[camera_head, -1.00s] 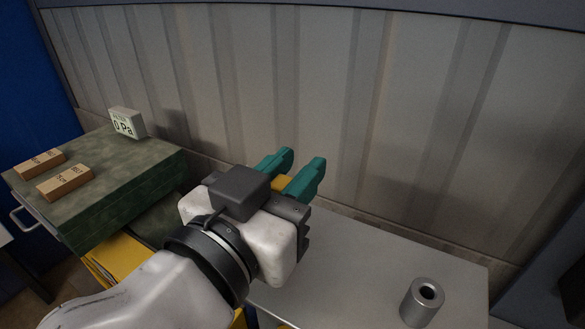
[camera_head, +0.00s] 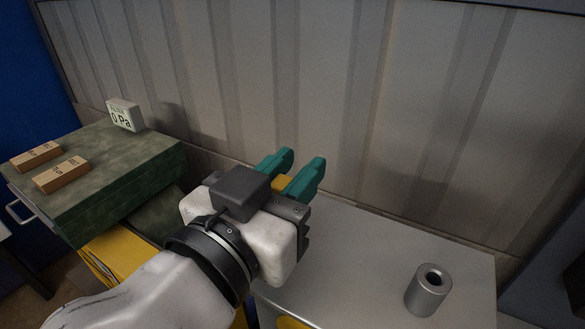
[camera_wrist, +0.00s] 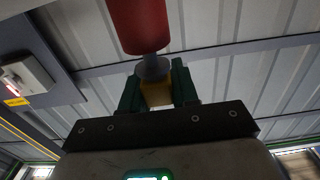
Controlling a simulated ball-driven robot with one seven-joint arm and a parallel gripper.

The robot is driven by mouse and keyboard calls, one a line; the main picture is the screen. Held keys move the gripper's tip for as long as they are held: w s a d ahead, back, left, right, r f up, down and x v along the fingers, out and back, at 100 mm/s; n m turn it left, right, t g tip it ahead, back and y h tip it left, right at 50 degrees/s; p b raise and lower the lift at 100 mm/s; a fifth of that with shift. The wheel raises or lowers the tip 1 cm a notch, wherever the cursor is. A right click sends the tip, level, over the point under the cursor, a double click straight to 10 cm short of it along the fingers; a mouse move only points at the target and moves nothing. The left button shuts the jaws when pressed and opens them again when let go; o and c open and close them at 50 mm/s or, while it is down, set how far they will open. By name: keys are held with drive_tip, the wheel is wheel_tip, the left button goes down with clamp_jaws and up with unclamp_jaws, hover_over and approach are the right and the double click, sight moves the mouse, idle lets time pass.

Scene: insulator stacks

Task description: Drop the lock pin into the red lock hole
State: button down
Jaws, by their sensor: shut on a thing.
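My gripper (camera_head: 290,176) has green fingers that are shut on a yellow part, which I take to be the lock pin (camera_head: 282,183). In the wrist view the yellow part (camera_wrist: 157,94) sits between the fingers. A grey collar (camera_wrist: 152,69) and a thick red cylinder (camera_wrist: 140,25) are in line beyond it, running out of the top of the picture. I cannot tell whether the red cylinder belongs to the held piece. The gripper is raised in front of the ribbed wall, left of the grey cylinder on the bench. No red hole is seen in the head view.
A grey cylinder with a dark hole in its top (camera_head: 428,289) stands on the grey bench (camera_head: 360,262) at the right. A ribbed wall (camera_head: 330,90) stands behind.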

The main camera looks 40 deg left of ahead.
drive_tip(key=shift+f+b, duration=0.55)
drive_tip(key=shift+f, duration=0.15)
drive_tip(key=c, duration=0.8)
unclamp_jaws()
drive_tip(key=b+v, duration=0.1)
drive_tip(key=v, duration=0.9)
drive_tip(key=shift+s+b, duration=0.35)
drive_tip(key=shift+s, duration=0.05)
